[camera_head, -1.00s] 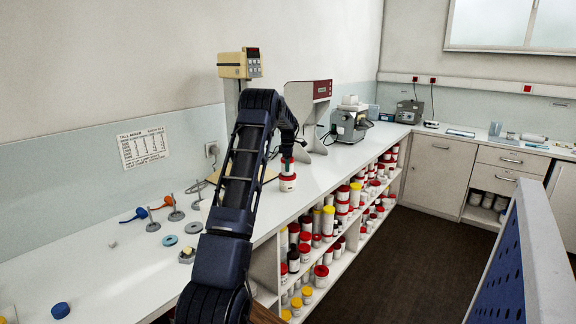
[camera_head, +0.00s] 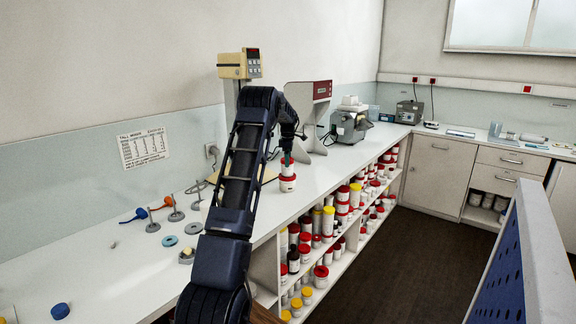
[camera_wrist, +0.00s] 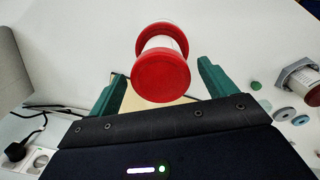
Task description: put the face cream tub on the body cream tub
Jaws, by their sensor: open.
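Two white tubs with red lids stand one on the other on the white counter. The upper one, which I take to be the face cream tub (camera_head: 288,168), sits upright on the lower one, which I take to be the body cream tub (camera_head: 287,184); I cannot read the labels. My gripper (camera_head: 287,157) is just above the upper lid. In the wrist view my gripper (camera_wrist: 162,84) has its green fingers spread wide and holds nothing. The upper tub's red lid (camera_wrist: 160,76) lies just ahead, between the finger lines.
A tall mixer (camera_head: 239,65) stands behind my arm, with a grey-and-red machine (camera_head: 308,110) and a grey mill (camera_head: 349,124) further right. Small metal parts and caps lie on the counter at left. Shelves of tubs (camera_head: 325,222) are below the counter edge. A blue panel (camera_head: 510,262) stands at right.

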